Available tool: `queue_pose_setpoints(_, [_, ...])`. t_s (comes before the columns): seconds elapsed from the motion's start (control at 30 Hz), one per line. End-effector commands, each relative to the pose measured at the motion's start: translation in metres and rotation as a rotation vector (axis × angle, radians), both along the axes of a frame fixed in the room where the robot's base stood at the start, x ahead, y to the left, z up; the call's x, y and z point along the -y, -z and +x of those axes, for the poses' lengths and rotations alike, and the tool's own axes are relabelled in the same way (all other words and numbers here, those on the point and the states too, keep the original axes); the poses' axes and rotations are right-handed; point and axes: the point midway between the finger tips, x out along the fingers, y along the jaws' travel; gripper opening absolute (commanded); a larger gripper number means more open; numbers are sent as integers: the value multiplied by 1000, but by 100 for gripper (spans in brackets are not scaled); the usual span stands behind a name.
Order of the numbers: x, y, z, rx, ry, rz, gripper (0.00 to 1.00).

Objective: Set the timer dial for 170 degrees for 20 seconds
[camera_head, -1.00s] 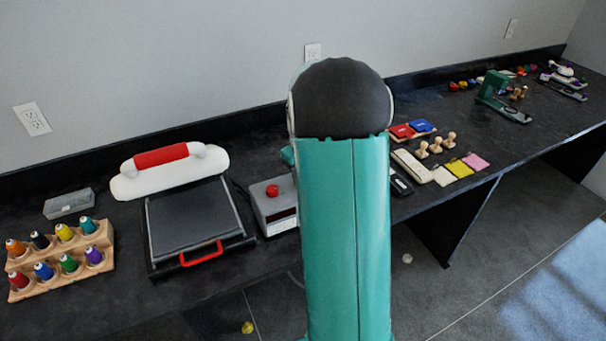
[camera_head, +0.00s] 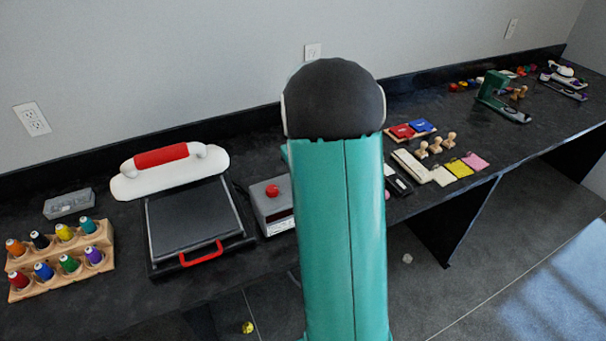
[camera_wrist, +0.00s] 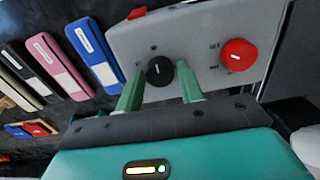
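The grey control box (camera_head: 268,214) stands right of the heat press, with a red knob (camera_head: 272,191) on top; my arm partly hides the box in the head view. In the wrist view the grey panel (camera_wrist: 190,28) carries a black dial (camera_wrist: 160,70) with a white mark and a larger red dial (camera_wrist: 239,55) with small lettering beside it. Which one is the timer I cannot read. My gripper (camera_wrist: 159,86) is open, its two green fingertips apart on either side of the black dial. Contact with the dial cannot be told. In the head view my arm hides the gripper.
The heat press (camera_head: 192,222) with a red-and-white handle is left of the box. A wooden thread rack (camera_head: 68,266) stands at far left. In the wrist view, blue (camera_wrist: 94,52) and pink (camera_wrist: 58,62) pieces lie left of the panel. Stamps and pads lie right of my arm.

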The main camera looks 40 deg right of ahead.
Motion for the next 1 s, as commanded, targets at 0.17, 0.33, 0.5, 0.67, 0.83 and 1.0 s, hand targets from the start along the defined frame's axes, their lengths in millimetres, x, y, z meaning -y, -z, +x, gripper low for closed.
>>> queue_pose_setpoints(0.17, [0, 0, 0, 0, -1, 0, 54])
queue_pose_setpoints(0.33, [0, 0, 0, 0, -1, 0, 54])
queue_pose_setpoints(0.5, [0, -11, 0, 2, -1, -2, 54])
queue_pose_setpoints(0.67, [0, -40, 1, 4, -1, -2, 54])
queue_pose_setpoints(0.83, [1, -79, 1, 4, -1, -3, 54])
queue_pose_setpoints(1.0, [0, -113, 0, 3, -1, -3, 54])
